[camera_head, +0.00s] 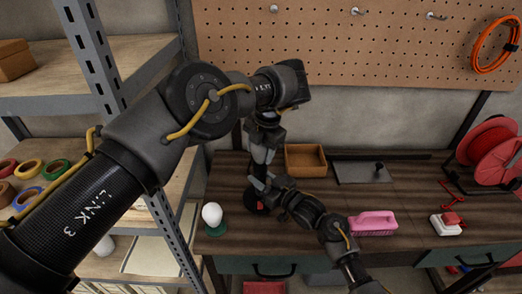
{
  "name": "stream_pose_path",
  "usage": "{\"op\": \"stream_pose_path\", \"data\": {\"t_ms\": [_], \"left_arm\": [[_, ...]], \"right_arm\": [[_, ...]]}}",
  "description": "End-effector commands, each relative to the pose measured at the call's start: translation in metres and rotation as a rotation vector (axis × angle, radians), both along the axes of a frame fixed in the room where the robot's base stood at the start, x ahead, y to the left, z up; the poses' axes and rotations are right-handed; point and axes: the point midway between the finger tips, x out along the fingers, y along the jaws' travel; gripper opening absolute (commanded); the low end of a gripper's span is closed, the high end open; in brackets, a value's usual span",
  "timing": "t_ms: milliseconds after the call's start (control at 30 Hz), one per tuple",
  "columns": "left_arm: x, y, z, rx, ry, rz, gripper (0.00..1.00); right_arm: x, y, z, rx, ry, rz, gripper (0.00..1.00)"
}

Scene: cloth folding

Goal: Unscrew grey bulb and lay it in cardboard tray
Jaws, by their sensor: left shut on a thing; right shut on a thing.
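My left gripper (259,170) reaches down from above over the left part of the bench, shut. The grey bulb cannot be clearly told apart from the grey fingers there. My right gripper (258,187) comes in from the lower right, just below the left one, and is shut at a dark round base (252,203) with a red spot. The fingers hide most of the contact. The brown cardboard tray (305,168) stands behind and to the right of the grippers; its visible inside looks empty. A white bulb (212,213) stands upright on a green base (215,230) to the left.
A pink brush (372,222) lies right of my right arm. A grey plate (360,173) with a dark knob lies right of the tray. A red cable reel (492,150) and a white-and-red block (447,223) are at the right. A metal shelf (150,130) borders the left.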

Motion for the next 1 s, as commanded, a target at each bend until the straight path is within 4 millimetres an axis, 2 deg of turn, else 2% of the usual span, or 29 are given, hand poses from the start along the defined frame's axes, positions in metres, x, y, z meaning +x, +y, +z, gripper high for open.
{"op": "stream_pose_path", "data": {"t_ms": [167, 200, 333, 633, 900, 1000], "left_arm": [[0.0, 0.0, 0.0, 0.0, 0.0, -0.003, 0.26], [0.0, 0.0, 0.0, 0.0, 0.0, -0.004, 0.58], [0.0, 0.0, 0.0, 0.0, 0.0, -0.005, 0.75], [0.0, 0.0, 0.003, 0.0, -0.001, -0.006, 0.75], [0.001, 0.001, 0.037, 0.002, -0.006, -0.009, 0.75], [0.0, 0.0, 0.044, 0.001, -0.004, -0.009, 0.75]], "right_arm": [[0.0, 0.0, -0.001, -0.001, 0.001, 0.0, 0.0], [0.0, 0.0, -0.001, -0.001, 0.001, 0.0, 0.0], [0.0, 0.0, -0.001, -0.001, 0.001, 0.0, 0.0], [0.0, 0.0, -0.001, -0.001, 0.001, 0.0, 0.0], [0.0, 0.0, -0.001, -0.001, 0.001, 0.0, 0.0], [0.0, 0.0, -0.001, -0.001, 0.001, 0.0, 0.0]]}}
